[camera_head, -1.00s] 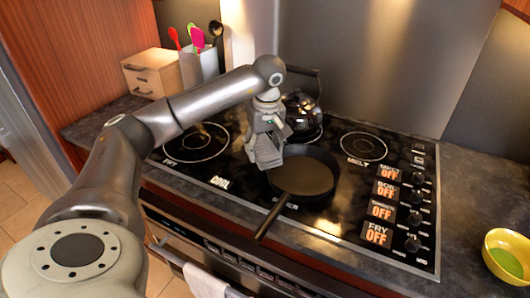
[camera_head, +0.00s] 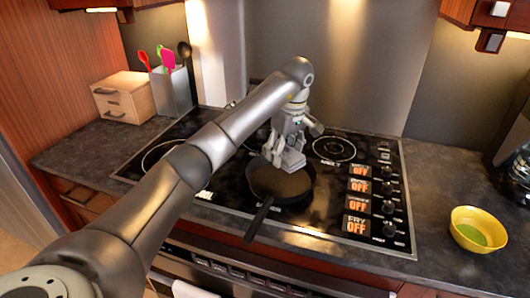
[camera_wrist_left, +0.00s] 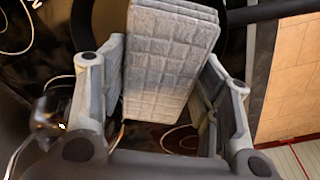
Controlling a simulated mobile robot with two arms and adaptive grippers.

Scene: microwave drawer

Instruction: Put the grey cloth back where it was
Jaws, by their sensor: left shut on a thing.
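My left gripper (camera_head: 289,148) is shut on the grey cloth (camera_head: 290,161), at the back part of the black frying pan (camera_head: 284,186) on the stove. Whether the cloth touches the pan cannot be told. In the left wrist view the folded, quilted cloth (camera_wrist_left: 168,62) sits between the two fingers of the left gripper (camera_wrist_left: 160,95). My right gripper is not in view.
The pan's handle (camera_head: 259,219) points to the front. Burner knobs with OFF labels (camera_head: 357,204) are to the right. A yellow bowl (camera_head: 478,229) stands on the right counter. A wooden drawer box (camera_head: 124,97) and a utensil holder (camera_head: 170,91) stand at the back left.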

